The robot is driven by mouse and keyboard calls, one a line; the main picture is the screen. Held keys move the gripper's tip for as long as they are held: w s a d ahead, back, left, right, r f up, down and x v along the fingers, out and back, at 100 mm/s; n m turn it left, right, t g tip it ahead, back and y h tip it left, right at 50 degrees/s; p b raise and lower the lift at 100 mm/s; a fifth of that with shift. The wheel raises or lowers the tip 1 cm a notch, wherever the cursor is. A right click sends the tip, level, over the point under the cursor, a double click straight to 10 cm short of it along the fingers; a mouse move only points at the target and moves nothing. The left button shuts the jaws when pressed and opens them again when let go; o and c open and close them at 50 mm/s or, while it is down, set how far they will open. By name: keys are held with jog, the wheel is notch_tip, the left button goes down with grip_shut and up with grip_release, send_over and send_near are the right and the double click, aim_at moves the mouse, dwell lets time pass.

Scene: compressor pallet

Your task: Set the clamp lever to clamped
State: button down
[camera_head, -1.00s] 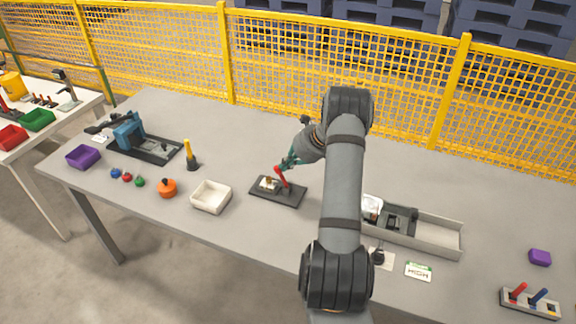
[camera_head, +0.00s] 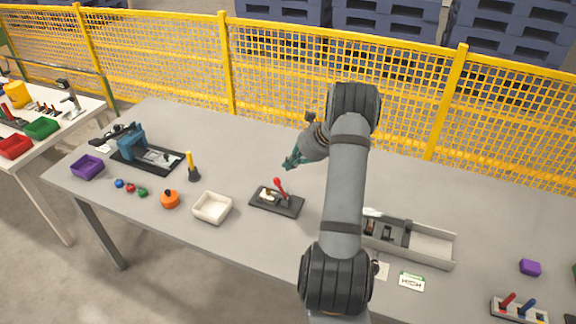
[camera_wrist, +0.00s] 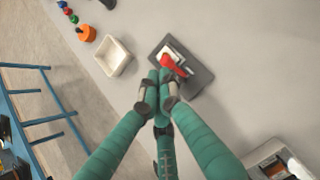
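The clamp lever (camera_head: 280,187) is red and rises from a dark base plate (camera_head: 290,209) on the grey table, leaning up and to the left in the head view. A small pale block lies on the plate beside it. My gripper (camera_head: 289,164) has teal fingers and hovers behind and above the lever, apart from it in the head view. In the wrist view the fingers of my gripper (camera_wrist: 159,77) converge with their tips together, nothing visible between them. They overlap part of the plate there, next to the red lever (camera_wrist: 174,66).
A white bin (camera_head: 212,208) stands left of the plate, with an orange knob (camera_head: 170,199) and yellow-handled post (camera_head: 191,168) beyond. A grey tray (camera_head: 430,247) lies to the right, partly behind my arm. A yellow fence (camera_head: 270,75) runs behind the table.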

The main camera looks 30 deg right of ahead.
jog(key=shift+s+d+r+p, duration=0.1)
jog(key=shift+s+r+p, duration=0.1)
jog(key=shift+r, duration=0.3)
jog(key=shift+s+r+p, duration=0.1)
jog(key=shift+r+p, duration=0.05)
jog(key=shift+r, duration=0.35)
